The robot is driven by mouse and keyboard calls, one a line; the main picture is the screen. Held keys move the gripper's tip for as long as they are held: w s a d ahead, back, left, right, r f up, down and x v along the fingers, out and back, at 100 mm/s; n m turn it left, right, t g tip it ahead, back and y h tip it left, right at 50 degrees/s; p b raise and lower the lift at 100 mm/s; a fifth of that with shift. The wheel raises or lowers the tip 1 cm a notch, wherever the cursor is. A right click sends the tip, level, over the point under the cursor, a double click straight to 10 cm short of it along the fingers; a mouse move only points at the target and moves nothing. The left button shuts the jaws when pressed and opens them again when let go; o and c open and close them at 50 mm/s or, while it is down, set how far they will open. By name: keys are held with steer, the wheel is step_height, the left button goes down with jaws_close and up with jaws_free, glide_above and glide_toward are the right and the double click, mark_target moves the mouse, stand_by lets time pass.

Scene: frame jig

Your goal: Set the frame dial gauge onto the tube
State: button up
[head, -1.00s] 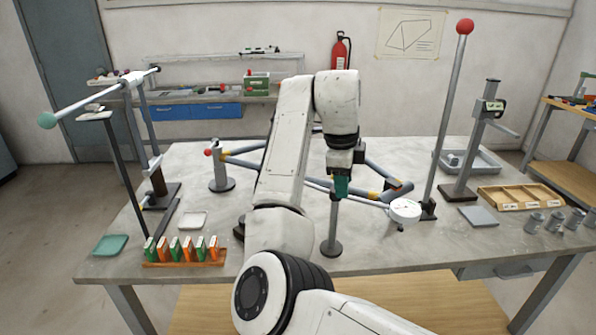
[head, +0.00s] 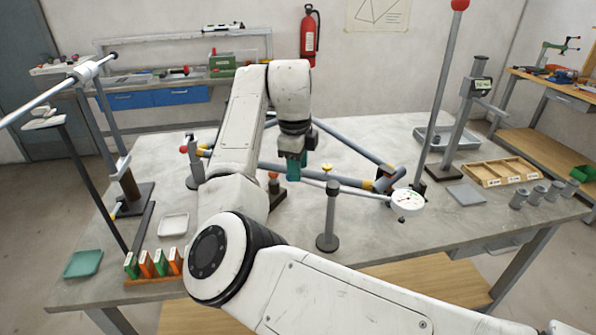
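A white round dial gauge (head: 407,201) with a dark needle shows at the right front corner of a frame of blue-grey tubes. A thin pale rod runs left from it. The front tube (head: 345,181) has orange-yellow bands. Whether the gauge touches the tube, I cannot tell. My gripper (head: 295,168) points down above the left part of the front tube, well left of the dial. Teal parts show at its end. I cannot tell whether these are fingers or something held, nor how wide the jaws are.
A grey post (head: 328,220) with a yellow top stands in front of the tube. A tall red-balled pole (head: 440,95) rises right of the dial. A wooden tray (head: 497,172) and several grey cylinders lie right. Orange and green blocks (head: 153,264) stand front left.

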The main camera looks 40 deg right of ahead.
steer(key=shift+w+d+f, duration=0.1)
steer(key=shift+d+f, duration=0.1)
steer(key=shift+f, duration=1.35)
jaws_close()
steer(key=shift+r, duration=0.15)
